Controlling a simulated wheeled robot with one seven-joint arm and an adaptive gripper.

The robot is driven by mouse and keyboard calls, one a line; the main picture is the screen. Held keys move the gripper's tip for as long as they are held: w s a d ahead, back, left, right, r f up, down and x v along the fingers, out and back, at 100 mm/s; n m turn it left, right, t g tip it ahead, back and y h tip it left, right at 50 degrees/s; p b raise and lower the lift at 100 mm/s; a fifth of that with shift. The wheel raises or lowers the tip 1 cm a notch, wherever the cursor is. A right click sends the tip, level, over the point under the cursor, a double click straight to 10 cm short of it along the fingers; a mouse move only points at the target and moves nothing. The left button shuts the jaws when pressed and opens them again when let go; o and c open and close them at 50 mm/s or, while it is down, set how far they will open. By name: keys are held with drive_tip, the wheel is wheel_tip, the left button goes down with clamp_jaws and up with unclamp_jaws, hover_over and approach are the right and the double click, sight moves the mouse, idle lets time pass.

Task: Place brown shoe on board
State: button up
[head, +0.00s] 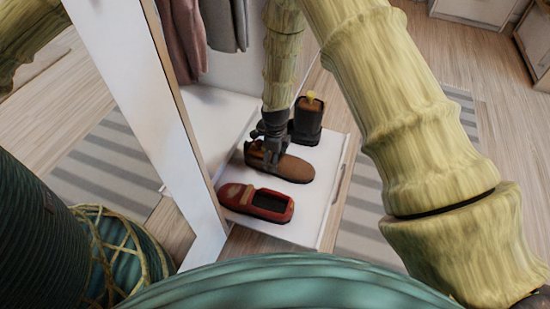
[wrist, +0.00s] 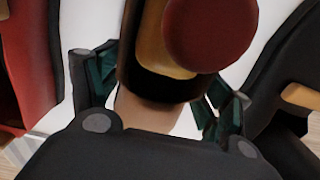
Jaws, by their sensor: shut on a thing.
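The brown shoe (head: 293,168) is on or just above the white board (head: 325,200), with its toe to the right in the head view. I cannot tell whether its sole touches the board. My gripper (head: 268,150) comes down from above and is shut on the shoe's heel end. In the wrist view, the shoe (wrist: 160,85) fills the space between the two fingers of my gripper (wrist: 160,95). The fingers hide part of the heel.
A red shoe (head: 284,210) lies in front of the brown shoe on the board. A white upright panel (head: 150,100) is at the left, and clothes (head: 222,22) hang above.

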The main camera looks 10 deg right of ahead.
drive_tip(key=o, duration=1.2)
wheel_tip(320, 180, up, 12)
drive_tip(key=p, duration=0.6)
